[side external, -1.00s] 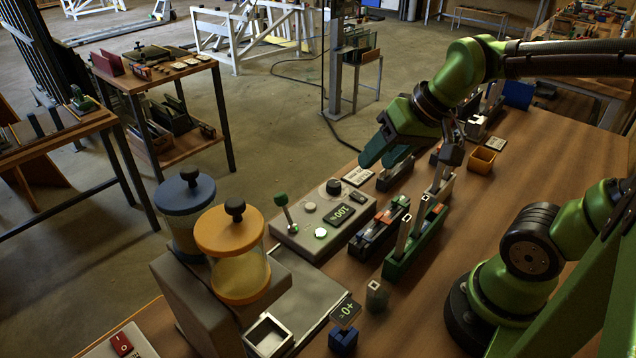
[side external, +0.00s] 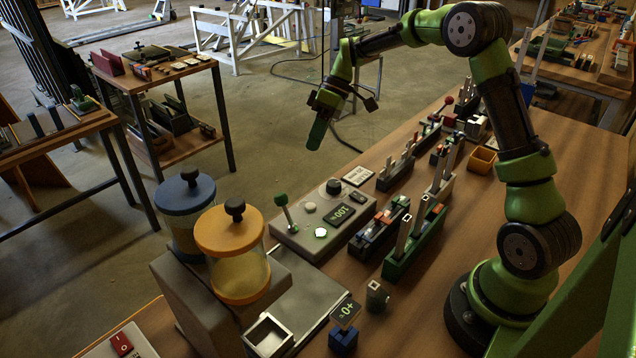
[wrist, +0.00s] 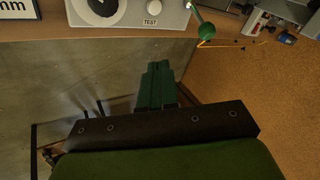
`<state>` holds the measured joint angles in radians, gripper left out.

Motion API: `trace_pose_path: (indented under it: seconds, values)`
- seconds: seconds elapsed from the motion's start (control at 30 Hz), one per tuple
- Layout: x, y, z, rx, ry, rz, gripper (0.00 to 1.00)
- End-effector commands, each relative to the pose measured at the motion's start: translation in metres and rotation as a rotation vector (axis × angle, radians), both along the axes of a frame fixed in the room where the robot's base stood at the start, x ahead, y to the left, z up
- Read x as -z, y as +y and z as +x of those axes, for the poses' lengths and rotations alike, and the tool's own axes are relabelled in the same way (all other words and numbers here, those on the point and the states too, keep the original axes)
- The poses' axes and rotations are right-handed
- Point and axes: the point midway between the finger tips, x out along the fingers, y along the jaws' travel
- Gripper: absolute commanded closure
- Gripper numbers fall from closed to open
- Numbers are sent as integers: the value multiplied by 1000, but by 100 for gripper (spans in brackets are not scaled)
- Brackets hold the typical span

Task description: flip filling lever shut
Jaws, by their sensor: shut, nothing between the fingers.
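The lever with a green knob (side external: 281,199) stands on the left end of a grey control box (side external: 297,238), its stem leaning up and left in the side view. In the wrist view the green knob (wrist: 202,31) hangs over the box edge, up and right of my fingers. My gripper (side external: 317,134) is shut and empty, with its green fingers together, pointing down. It is in the air above and beyond the lever and touches nothing. The closed fingertips (wrist: 158,68) also show in the wrist view. The labels on the box do not clearly name the lever.
Air around my gripper is free.

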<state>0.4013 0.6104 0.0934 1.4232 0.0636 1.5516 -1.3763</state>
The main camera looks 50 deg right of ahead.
Motion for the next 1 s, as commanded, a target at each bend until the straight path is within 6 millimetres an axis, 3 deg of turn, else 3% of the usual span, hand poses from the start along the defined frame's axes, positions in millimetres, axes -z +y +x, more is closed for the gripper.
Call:
trace_pose_path:
  seconds: [0.1,0.27,0.67,0.83,1.0]
  values:
    - [-14,4,11,-132,-97,37,100]
    - [-22,8,10,-237,-161,60,100]
    - [-22,9,9,-266,-179,60,100]
    - [-14,15,9,-267,-177,61,100]
    - [9,32,9,-268,-176,62,100]
